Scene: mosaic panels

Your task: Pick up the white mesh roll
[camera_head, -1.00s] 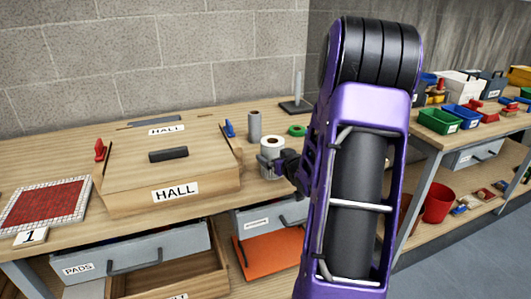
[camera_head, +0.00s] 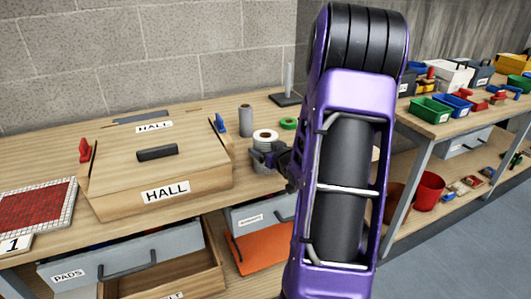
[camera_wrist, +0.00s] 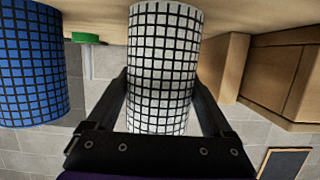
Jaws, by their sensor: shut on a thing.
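The white mesh roll (camera_wrist: 164,60) stands between my gripper's fingers in the wrist view, white with a black grid. My gripper (camera_wrist: 163,92) is shut on it, one dark finger at each side. In the head view the white mesh roll (camera_head: 265,136) shows its pale round top on the wooden bench, right of the HALL box. My gripper (camera_head: 272,157) reaches it from the right there. My purple arm hides part of the bench beside it. Whether the roll's base touches the bench is hard to tell.
A blue mesh roll (camera_wrist: 32,65) stands close by in the wrist view. A grey roll (camera_head: 246,120) and a green ring (camera_head: 288,123) are behind the held roll. The HALL box (camera_head: 160,165) fills the bench to the left; a stand (camera_head: 287,98) is at the back.

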